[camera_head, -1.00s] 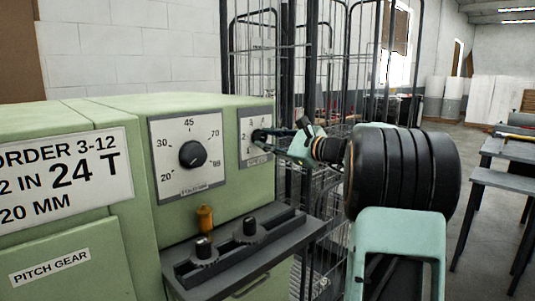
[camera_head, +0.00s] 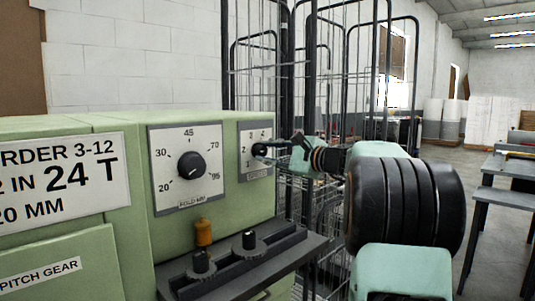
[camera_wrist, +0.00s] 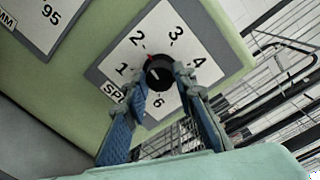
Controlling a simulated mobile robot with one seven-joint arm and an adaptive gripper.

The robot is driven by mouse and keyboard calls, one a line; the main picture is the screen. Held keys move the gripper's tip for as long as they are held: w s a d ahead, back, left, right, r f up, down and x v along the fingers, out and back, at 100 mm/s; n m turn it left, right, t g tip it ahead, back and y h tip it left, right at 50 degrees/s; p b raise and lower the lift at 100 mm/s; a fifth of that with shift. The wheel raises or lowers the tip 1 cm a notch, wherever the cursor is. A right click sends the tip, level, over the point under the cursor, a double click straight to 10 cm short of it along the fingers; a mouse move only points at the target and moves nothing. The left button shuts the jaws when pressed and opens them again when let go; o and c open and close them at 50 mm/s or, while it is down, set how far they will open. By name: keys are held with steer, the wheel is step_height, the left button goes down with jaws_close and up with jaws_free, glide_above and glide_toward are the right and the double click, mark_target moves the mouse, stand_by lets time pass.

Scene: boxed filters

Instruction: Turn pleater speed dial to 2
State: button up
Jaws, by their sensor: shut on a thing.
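The speed dial is a black round knob (camera_wrist: 159,72) on a white plate (camera_wrist: 185,30) numbered 1 to 6, partly marked "SP". My gripper (camera_wrist: 161,79) has its two blue-padded fingers on either side of the knob, shut on it. A red mark shows at the knob's upper left, near the 2. A small pale mark shows on the knob's face; its exact reading is hard to tell. The 5 is hidden by the right finger. In the head view, my gripper (camera_head: 272,150) reaches from the right to the small dial plate (camera_head: 255,135), covering part of it.
A larger dial (camera_head: 191,165) numbered 20 to 95 sits left of the speed dial. A dark ledge with knobs (camera_head: 240,262) juts out below, beside an orange-brown knob (camera_head: 204,232). Wire cages (camera_head: 300,60) stand behind. A grey table (camera_head: 500,185) is at the right.

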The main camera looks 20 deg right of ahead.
steer(key=o, duration=1.2)
steer(key=shift+c, duration=0.2)
steer(key=v, duration=1.2)
